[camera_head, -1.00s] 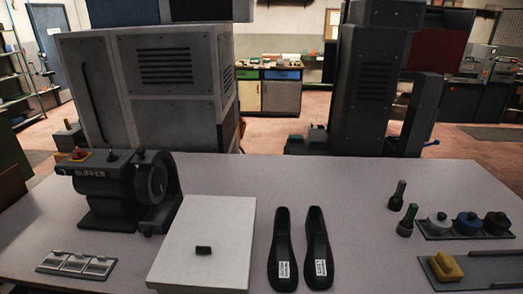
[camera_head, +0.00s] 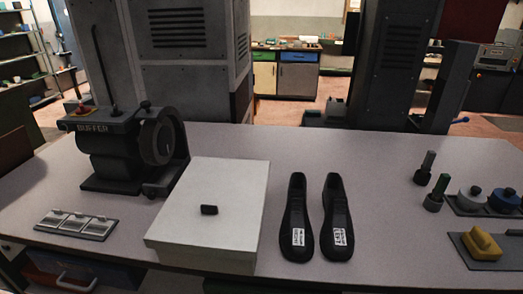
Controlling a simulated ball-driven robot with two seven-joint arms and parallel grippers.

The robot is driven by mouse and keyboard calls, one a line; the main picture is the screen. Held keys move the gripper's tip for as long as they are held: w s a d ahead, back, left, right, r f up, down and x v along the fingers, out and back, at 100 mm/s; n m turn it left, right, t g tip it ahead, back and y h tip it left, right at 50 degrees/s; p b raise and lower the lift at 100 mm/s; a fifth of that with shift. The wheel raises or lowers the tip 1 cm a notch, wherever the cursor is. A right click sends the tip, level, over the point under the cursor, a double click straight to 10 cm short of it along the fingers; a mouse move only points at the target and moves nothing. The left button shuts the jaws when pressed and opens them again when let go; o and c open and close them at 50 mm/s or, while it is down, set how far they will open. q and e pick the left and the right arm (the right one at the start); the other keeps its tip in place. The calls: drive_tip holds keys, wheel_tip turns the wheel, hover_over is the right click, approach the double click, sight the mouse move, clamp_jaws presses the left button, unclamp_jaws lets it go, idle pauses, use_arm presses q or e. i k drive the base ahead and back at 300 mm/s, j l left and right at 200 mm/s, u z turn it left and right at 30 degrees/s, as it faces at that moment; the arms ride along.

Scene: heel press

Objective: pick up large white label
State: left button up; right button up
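Two black shoes stand side by side on the table. The right shoe (camera_head: 334,205) has a similar white label (camera_head: 340,237). A tray (camera_head: 40,227) at the left holds three pale, shiny flat pieces (camera_head: 74,222); I cannot tell whether any of them is the large white label. Neither of my grippers is in view.
A large white box (camera_head: 230,185) with a small black knob (camera_head: 209,210) stands left of the shoes. Bottles (camera_head: 425,167), lidded jars (camera_head: 473,196) and a yellow block (camera_head: 483,243) are at right. The table between shoes and bottles is clear.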

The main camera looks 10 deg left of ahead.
sight(76, 223)
drive_tip(key=j+u, duration=0.1)
drive_tip(key=u, duration=0.3)
drive_tip(key=j+u, duration=0.1)
drive_tip(key=u, duration=0.3)
drive_tip(key=j+u, duration=0.1)
drive_tip(key=u, duration=0.3)
drive_tip(key=j+u, duration=0.1)
drive_tip(key=u, duration=0.3)
